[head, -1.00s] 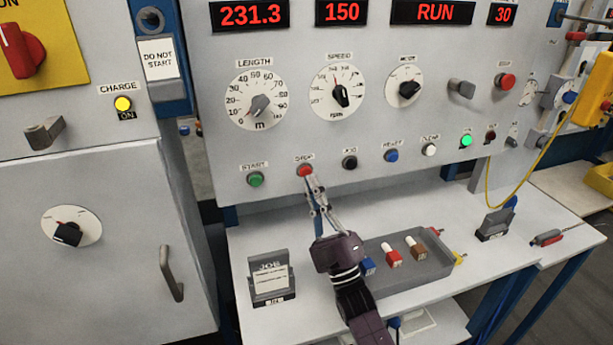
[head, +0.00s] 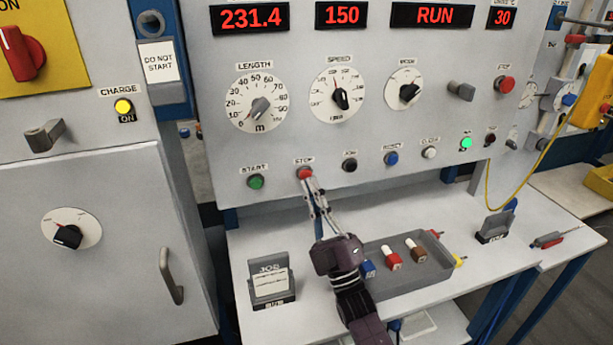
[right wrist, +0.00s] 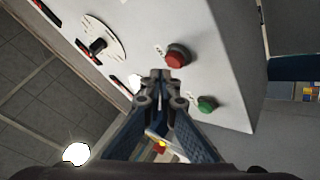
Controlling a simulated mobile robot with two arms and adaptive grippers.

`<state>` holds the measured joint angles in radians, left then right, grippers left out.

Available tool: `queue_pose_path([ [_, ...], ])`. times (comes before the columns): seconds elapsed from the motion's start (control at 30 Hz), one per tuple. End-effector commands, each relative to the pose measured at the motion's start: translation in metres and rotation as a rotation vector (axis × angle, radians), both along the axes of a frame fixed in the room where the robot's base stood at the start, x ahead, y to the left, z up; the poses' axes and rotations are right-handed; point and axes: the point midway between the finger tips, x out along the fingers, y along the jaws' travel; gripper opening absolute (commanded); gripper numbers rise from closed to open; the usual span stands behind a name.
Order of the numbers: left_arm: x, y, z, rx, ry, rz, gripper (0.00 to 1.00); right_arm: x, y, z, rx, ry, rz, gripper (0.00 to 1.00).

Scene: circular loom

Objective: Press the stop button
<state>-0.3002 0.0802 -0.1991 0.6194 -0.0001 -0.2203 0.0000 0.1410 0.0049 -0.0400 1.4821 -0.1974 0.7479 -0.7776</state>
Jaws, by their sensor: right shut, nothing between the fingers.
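The red stop button (head: 305,173) sits on the lower row of the grey panel, under a STOP label, right of the green START button (head: 256,181). My right gripper (head: 307,184) is shut and empty, its tips just below the red button in the head view. In the right wrist view the shut tips (right wrist: 160,76) lie beside the red button (right wrist: 178,57), with the green button (right wrist: 207,103) on the other side. I cannot tell whether the tips touch the panel or the button. My left gripper is not in view.
More buttons, such as the black (head: 350,165) and blue (head: 391,158) ones, continue the row rightward. Another red button (head: 505,83) is higher on the panel. Below are a grey tray (head: 420,285) and a job card holder (head: 270,282). The display (head: 432,14) reads RUN.

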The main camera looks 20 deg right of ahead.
Motion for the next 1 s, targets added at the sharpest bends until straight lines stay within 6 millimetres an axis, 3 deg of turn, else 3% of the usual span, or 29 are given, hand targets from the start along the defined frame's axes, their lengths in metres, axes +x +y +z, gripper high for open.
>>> queue_pose_path([
  [1.0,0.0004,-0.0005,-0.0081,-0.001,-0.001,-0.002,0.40,0.0096,0.0003,0.0000,0.000,0.000,0.000,0.00],
])
